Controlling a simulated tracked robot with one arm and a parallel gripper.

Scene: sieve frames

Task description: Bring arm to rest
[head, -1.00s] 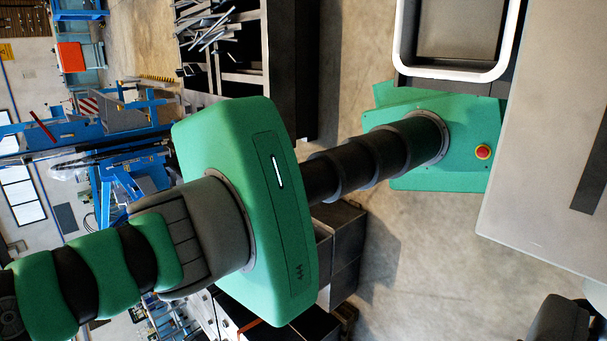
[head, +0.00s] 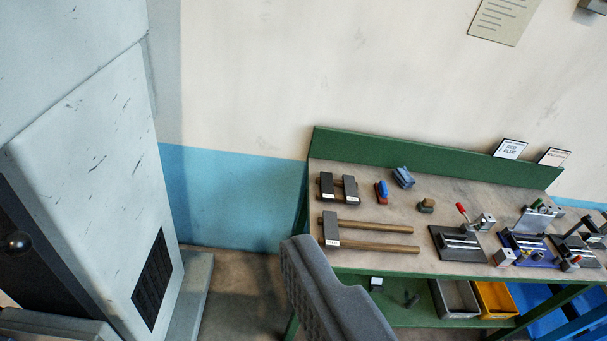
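A grey, ribbed part of my gripper (head: 328,290) rises from the bottom edge, right of the picture's middle. It overlaps the front left of a green-edged workbench (head: 385,190) in the view. Only this one piece shows, so I cannot tell whether it is open or shut. I see nothing held in it. The rest of my arm is out of view.
The bench carries dark-headed hammers (head: 331,230), small coloured blocks (head: 382,192) and several clamp fixtures (head: 459,243). Grey (head: 456,299) and yellow (head: 496,300) bins sit below. A pale machine cabinet (head: 100,170) stands at left. The cream-and-blue wall (head: 235,200) is behind.

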